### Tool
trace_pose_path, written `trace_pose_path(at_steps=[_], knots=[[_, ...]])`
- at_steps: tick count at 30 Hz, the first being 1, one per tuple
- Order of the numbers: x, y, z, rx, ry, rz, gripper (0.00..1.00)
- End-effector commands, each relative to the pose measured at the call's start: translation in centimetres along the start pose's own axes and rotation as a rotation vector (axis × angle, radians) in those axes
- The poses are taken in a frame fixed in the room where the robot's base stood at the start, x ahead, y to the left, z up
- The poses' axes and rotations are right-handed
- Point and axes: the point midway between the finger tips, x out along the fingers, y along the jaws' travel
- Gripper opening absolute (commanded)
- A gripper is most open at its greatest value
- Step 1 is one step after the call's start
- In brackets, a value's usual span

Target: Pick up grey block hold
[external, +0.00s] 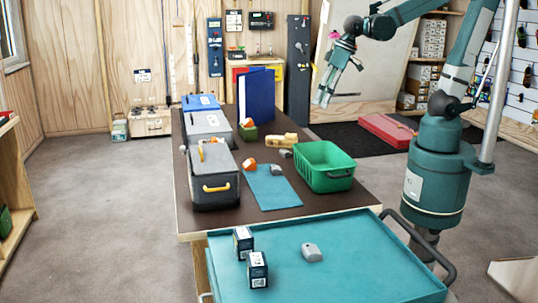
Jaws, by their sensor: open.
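A small grey hold (312,252) lies on the teal cart top in the foreground. Another small grey piece (276,170) lies on the blue mat on the dark table, and a third grey piece (286,153) lies just behind it. Which of them is the grey block hold I cannot tell for sure. My gripper (322,98) hangs in the air above the far right part of the table, fingers pointing down. It is open, empty and well apart from all the grey pieces.
A green basket (325,178) stands right of the blue mat (277,199). Orange holds (250,164) and a yellow one (287,142) lie nearby. Grey bins (213,192) line the left side. Two dark boxes (258,270) stand on the teal cart (370,260); its right side is clear.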

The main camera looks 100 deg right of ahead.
Motion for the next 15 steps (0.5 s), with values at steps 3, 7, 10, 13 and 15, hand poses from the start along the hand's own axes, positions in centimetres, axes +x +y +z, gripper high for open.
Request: trace_pose_path(at_steps=[3, 7, 10, 13, 15], knots=[[1.4, 1.1, -1.4, 0.054, -0.022, 0.018, 0.44], [2.9, 2.2, -2.6, 0.113, -0.047, 0.038, 0.44], [4.1, 3.1, -3.5, 0.157, -0.066, 0.053, 0.44], [5.4, 4.2, -4.4, 0.202, -0.084, 0.068, 0.44], [6.3, 4.9, -4.9, 0.233, -0.097, 0.079, 0.44]])
